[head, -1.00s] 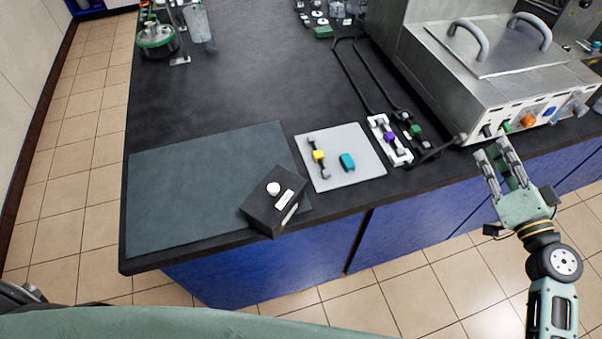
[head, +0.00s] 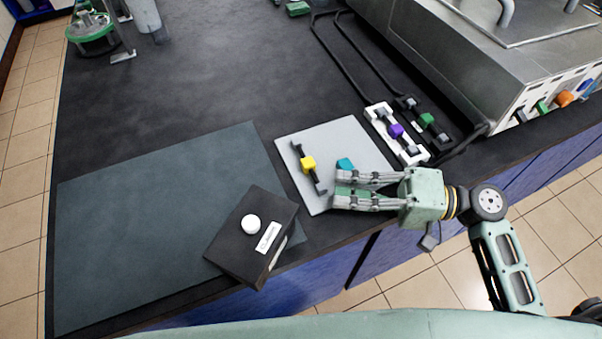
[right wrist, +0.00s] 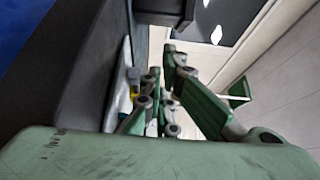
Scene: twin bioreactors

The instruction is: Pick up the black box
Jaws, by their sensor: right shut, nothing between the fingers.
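The black box (head: 246,248) with a round white knob and a white label sits at the bench's front edge, partly on the dark mat, with a corner past the edge. My right gripper (head: 336,189) points left above the right part of the light grey tray, to the right of the box and apart from it. Its fingers are shut and empty. In the right wrist view my fingers (right wrist: 168,88) show close up; a dark shape (right wrist: 165,8) at the top may be the box. My left gripper is in neither view.
The grey tray (head: 322,137) holds a yellow-bodied part (head: 308,164) and a teal part (head: 345,165). A white holder with a purple part (head: 396,131) and a black one with a green part (head: 427,120) lie right of it. The dark mat (head: 150,200) is clear left of the box.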

